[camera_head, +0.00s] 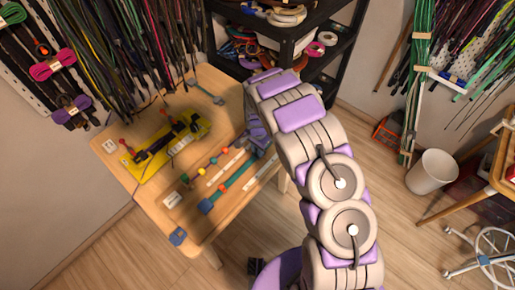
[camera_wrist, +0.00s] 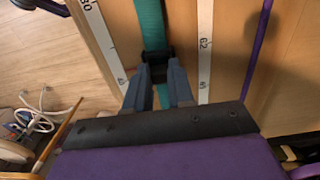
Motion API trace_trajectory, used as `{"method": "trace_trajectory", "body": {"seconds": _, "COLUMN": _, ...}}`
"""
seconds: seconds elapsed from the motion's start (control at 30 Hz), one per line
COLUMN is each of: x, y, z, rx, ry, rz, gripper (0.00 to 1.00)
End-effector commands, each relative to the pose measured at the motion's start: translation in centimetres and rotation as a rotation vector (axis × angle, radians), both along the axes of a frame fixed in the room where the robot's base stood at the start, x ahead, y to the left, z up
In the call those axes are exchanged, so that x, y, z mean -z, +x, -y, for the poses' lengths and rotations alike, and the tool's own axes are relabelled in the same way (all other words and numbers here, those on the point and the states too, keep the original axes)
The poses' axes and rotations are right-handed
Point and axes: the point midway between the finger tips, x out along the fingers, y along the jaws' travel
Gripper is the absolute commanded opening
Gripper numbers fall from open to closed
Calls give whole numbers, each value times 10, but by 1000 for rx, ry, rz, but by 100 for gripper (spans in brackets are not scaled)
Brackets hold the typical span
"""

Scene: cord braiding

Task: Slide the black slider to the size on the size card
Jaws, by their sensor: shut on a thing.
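The black slider (camera_wrist: 157,66) sits on a teal strap (camera_wrist: 151,22) in the wrist view. My gripper (camera_wrist: 158,76) is shut on the slider, one finger on each side. The strap also shows in the head view (camera_head: 229,187), lying along the wooden table; my arm hides the slider there. White measuring strips flank the strap, one on the left (camera_wrist: 102,40) and one on the right (camera_wrist: 205,50). A small white card (camera_head: 172,199) lies by the strap's left end and another white card (camera_head: 109,146) near the table's left edge; their writing is too small to read.
A yellow braiding tool board (camera_head: 165,148) lies at the back left of the table (camera_head: 145,190). Several coloured pegs stand between it and the strap. Hanging cords are behind the table, and a black shelf (camera_head: 335,62) stands beyond my arm.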

Motion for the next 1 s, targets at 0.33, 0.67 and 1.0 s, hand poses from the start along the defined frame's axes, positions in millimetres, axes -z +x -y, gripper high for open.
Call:
{"method": "trace_trajectory", "body": {"seconds": 0.33, "x": -1, "y": 1, "z": -1, "rx": -1, "ry": 2, "rz": 4, "gripper": 0}}
{"method": "trace_trajectory", "body": {"seconds": 0.67, "x": -3, "y": -24, "z": -21, "rx": -7, "ry": 0, "rz": -1, "gripper": 0}}
{"method": "trace_trajectory", "body": {"seconds": 1.0, "x": -3, "y": -89, "z": -73, "rx": -5, "ry": 2, "rz": 2, "gripper": 0}}
